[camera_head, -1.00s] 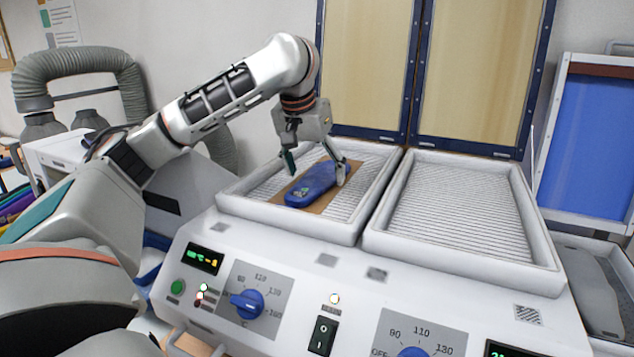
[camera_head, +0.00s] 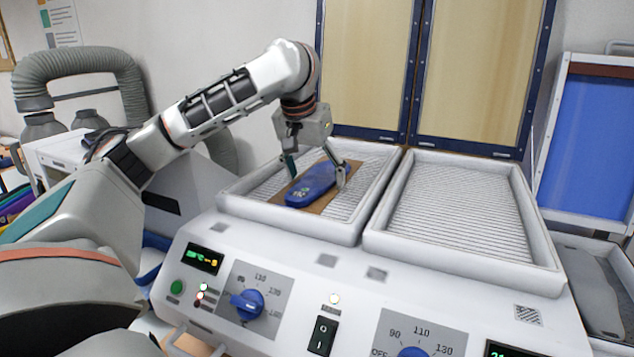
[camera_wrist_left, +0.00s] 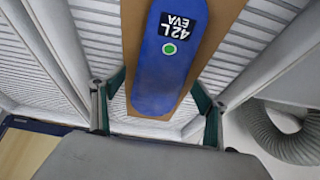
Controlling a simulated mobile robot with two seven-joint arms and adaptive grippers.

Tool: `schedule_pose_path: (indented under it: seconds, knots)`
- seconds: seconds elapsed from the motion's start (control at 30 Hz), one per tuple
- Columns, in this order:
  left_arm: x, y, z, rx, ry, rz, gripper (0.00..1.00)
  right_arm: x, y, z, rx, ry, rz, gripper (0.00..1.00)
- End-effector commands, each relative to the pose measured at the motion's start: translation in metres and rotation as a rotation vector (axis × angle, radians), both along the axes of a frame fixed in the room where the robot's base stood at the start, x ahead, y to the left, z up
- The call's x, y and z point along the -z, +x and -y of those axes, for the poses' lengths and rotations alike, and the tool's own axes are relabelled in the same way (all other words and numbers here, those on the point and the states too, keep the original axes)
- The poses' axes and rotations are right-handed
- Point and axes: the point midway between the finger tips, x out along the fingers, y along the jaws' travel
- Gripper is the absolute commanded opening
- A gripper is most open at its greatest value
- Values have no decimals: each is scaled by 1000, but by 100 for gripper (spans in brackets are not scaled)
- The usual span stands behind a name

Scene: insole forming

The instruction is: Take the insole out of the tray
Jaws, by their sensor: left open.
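A blue insole (camera_head: 312,184) lies on a brown sheet (camera_head: 322,203) in the left tray (camera_head: 290,226) of the white machine. In the left wrist view the insole (camera_wrist_left: 168,62) shows a "42L EVA" label and a green dot, with the brown sheet (camera_wrist_left: 131,30) under it. My left gripper (camera_head: 318,172) is open above the insole, one finger on each side of it. In the left wrist view the open fingers (camera_wrist_left: 160,100) stand beyond both sides of the insole's near end, and nothing is between them in a grip. My right gripper is not in view.
The right tray (camera_head: 560,277) is empty, with a ribbed floor. The trays have raised white rims. Blue-framed panels (camera_head: 412,75) stand upright behind them. The control panel with blue knobs (camera_head: 247,303) is in front. A blue board (camera_head: 590,140) stands at the right.

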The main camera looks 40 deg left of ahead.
Motion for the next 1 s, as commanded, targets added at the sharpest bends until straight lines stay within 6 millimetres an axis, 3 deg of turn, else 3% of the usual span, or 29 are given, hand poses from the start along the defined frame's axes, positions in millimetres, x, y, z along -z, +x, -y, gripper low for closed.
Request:
schedule_pose_path:
  seconds: [0.13, 0.23, 0.27, 0.73, 0.87, 1.0]
  knots:
    - [0, 0, 0, 0, 0, 0, 71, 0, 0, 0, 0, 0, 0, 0]
    - [0, 0, 0, 0, 0, -1, 45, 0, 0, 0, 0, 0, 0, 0]
    - [0, 0, 0, 0, 0, -1, 41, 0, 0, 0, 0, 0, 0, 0]
    - [-3, 0, 0, 0, 0, -3, 41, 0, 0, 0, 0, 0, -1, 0]
    - [-15, 0, 0, 0, 0, 0, 41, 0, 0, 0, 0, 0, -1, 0]
    - [-39, 1, 0, -1, 0, 5, 41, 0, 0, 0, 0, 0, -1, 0]
